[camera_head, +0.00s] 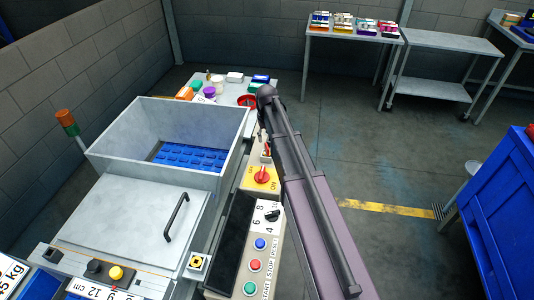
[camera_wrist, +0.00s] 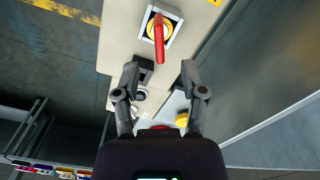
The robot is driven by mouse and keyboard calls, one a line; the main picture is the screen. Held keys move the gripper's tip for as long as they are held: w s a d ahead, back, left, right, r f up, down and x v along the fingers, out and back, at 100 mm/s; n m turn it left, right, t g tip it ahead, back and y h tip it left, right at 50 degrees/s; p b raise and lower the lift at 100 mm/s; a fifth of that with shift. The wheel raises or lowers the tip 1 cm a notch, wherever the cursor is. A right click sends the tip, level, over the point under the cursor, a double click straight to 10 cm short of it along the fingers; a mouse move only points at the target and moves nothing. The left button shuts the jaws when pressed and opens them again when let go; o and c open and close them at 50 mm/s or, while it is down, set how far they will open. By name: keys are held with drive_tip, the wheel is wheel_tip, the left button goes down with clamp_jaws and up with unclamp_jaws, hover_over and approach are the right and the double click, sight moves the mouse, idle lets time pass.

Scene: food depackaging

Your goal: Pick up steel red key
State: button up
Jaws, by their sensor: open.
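The red key (camera_wrist: 159,38) stands in a square switch plate with a yellow ring in the wrist view. In the head view the key (camera_head: 267,149) shows small on the machine's beige control strip, close beside my arm. My gripper (camera_wrist: 160,75) is open and empty. Its two fingers point toward the key, one to each side of its line, with the key beyond the fingertips and apart from them. My gripper is mostly hidden by my arm in the head view.
A red rotary switch (camera_head: 262,176) on a yellow plate sits just in front of the key. A steel bin (camera_head: 115,163) with blue packs stands to the left. A table (camera_head: 228,92) with tubs and boxes lies behind. Open floor (camera_head: 360,165) is to the right.

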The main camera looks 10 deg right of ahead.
sight(267, 146)
idle(0.4)
drive_tip(key=f+b, duration=0.3)
drive_tip(key=shift+s+f, duration=0.2)
drive_tip(key=shift+s, duration=0.05)
drive_tip(key=shift+f+b, duration=0.9)
drive_tip(key=shift+b, duration=0.2)
clamp_jaws()
